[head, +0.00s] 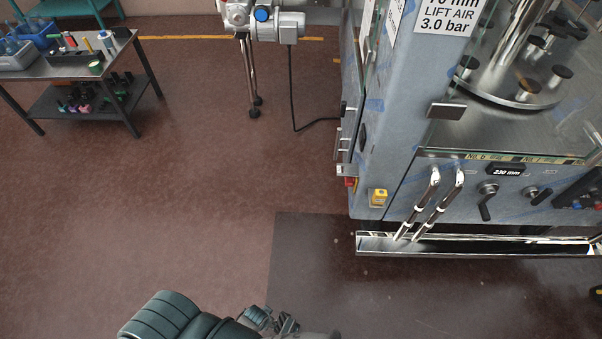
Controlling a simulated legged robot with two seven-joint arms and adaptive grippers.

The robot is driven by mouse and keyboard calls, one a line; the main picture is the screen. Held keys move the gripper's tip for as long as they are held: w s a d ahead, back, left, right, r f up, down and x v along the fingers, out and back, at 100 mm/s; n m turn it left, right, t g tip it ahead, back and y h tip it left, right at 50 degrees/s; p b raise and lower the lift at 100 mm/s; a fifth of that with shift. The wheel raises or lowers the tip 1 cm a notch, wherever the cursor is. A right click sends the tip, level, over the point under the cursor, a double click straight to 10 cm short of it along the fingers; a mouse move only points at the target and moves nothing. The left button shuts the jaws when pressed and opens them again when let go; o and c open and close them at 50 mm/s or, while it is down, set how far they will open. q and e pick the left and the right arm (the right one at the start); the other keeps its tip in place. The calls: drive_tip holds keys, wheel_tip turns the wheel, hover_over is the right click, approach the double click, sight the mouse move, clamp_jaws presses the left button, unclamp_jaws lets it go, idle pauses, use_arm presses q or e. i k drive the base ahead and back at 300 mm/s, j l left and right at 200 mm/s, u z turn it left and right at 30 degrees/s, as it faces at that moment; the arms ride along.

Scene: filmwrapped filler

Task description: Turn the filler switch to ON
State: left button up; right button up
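The filler (390,130) is a large blue-grey machine at the right, with patches of blue film on it. Its front panel carries a dark lever-shaped handle (486,203) and a smaller dark knob (537,194) to the right. A yellow box (378,197) sits on the lower left corner of the front. I cannot tell which of these is the filler switch, and no ON mark is readable. My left gripper (284,321) is at the bottom edge, low and left of the machine, touching nothing visible. Its fingers are too small to read. My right gripper is not in view.
A steel tray or ledge (470,244) juts out below the panel, with two shiny metal handles (428,200) rising above it. A cart with tools (118,52) stands at the upper left. A black cable (292,90) hangs behind. The floor between is clear.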

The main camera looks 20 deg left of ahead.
sight(349, 182)
drive_tip(key=j+u, duration=0.15)
drive_tip(key=j, duration=0.2)
drive_tip(key=i+j+z, duration=0.5)
drive_tip(key=i+j, duration=0.4)
drive_tip(key=z, duration=0.6)
